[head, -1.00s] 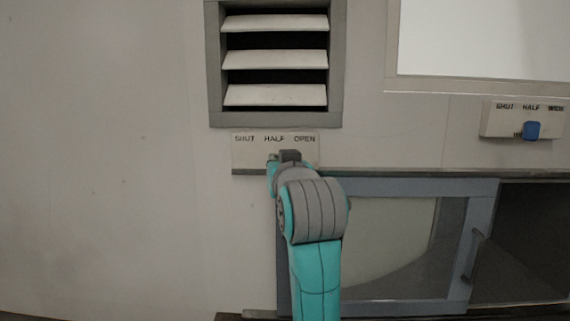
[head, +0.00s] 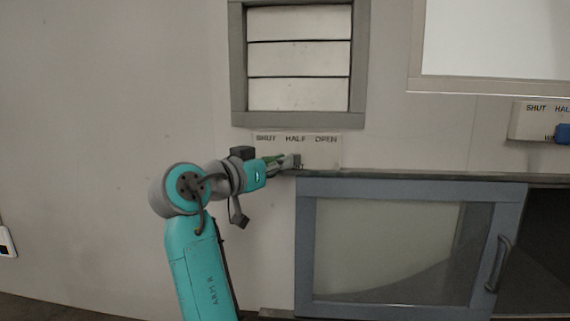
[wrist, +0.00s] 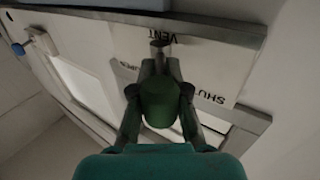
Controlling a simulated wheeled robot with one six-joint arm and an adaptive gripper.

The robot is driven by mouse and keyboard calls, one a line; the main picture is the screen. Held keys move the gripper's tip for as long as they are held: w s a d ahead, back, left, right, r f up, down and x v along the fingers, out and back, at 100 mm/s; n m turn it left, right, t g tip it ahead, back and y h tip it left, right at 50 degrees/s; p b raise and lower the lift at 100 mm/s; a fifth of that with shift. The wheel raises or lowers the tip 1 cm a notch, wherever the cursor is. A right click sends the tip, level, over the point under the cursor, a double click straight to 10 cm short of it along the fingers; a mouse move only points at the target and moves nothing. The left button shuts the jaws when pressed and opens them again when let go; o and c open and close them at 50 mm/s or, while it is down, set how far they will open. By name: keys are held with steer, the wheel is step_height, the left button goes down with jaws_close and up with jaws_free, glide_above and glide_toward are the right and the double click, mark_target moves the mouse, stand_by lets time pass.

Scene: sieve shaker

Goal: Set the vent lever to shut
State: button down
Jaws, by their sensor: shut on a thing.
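The vent (head: 298,60) is on the wall in the head view, its pale slats lying flat and closing the opening. Below it is the vent's label plate (head: 330,152), marked SHUT, HALF and OPEN. My gripper (head: 290,162) reaches in from the left to the plate, its tips appearing below HALF.
A ledge (head: 400,175) and a blue-grey framed sliding window (head: 308,240) lie just below the plate. A second label plate with a blue knob (head: 563,134) is at the right.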

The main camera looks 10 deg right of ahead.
steer(key=shift+w+a+f+m+g+h, duration=0.1)
steer(key=shift+w+a+m+g+h, duration=0.1)
steer(key=shift+m+g+h, duration=0.2)
steer(key=shift+w+a+m+g+h, duration=0.1)
steer(key=shift+a+m+g+h, duration=0.15)
steer(key=shift+g, duration=0.25)
steer(key=c, duration=1.3)
jaws_free()
steer(key=shift+o, duration=0.2)
steer(key=shift+s, duration=0.1)
steer(key=v, duration=1.2)
steer(key=shift+a, duration=0.1)
